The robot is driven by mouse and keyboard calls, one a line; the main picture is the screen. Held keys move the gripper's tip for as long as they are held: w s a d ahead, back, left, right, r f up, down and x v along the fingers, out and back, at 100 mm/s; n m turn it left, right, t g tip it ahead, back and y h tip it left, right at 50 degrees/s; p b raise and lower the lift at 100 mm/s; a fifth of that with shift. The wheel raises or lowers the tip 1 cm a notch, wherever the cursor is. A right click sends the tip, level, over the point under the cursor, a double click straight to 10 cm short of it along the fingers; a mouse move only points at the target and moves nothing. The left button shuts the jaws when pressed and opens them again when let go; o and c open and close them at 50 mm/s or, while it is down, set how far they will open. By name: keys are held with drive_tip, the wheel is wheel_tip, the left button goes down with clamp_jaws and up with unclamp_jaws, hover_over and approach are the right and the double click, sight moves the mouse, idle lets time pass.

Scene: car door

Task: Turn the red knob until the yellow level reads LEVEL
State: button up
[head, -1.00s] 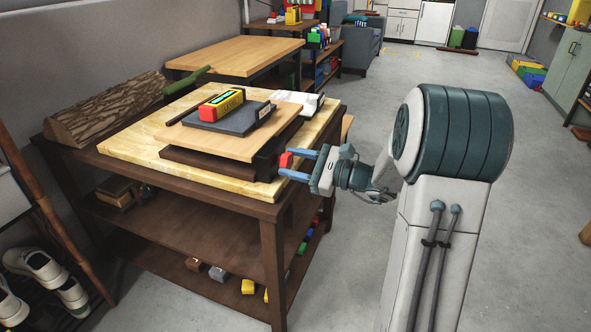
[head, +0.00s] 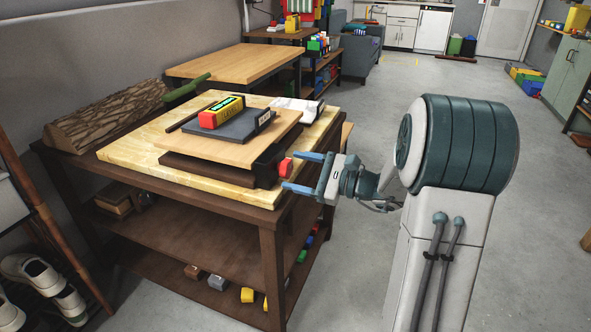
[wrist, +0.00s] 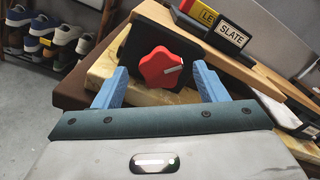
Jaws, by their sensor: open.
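The red knob (head: 285,167) sits on a dark bracket at the near right edge of the board on the workbench. In the wrist view the star-shaped knob (wrist: 161,69) bears a pale line pointing right. The yellow level (head: 228,106) with a red end lies on a dark slate plate (head: 240,126); its reading is too small to make out. My gripper (head: 305,171) is open, with its blue fingertips just short of the knob. In the wrist view my fingers (wrist: 158,86) stand on either side below the knob, apart from it.
A wooden board (head: 180,140) carries the slate on the pale bench top (head: 120,155). A log (head: 105,113) lies behind at the left, and a white cloth (head: 300,107) at the back right.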

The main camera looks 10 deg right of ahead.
drive_tip(key=p+v, duration=0.2)
drive_tip(key=v, duration=1)
drive_tip(key=shift+s+d, duration=0.2)
drive_tip(key=shift+d, duration=0.05)
drive_tip(key=s+a+r+n+g+h+p, duration=0.4)
drive_tip(key=s+a+r+n+g+p, duration=0.6)
drive_tip(key=a+p, duration=0.4)
drive_tip(key=s+d+r+n+t+h+p, duration=0.1)
drive_tip(key=s+r+n+h+p, duration=0.3)
drive_tip(key=r+p, duration=0.3)
drive_tip(key=s+r+n+t+h+p, duration=0.1)
drive_tip(key=s+r+n+h+p, duration=0.3)
drive_tip(key=r+h+p, duration=0.2)
wheel_tip(320, 180, up, 3)
drive_tip(key=shift+s+d+f+n+h+p, duration=0.15)
drive_tip(key=shift+d+n+h+p, duration=0.2)
drive_tip(key=shift+p, duration=0.65)
idle(0.8)
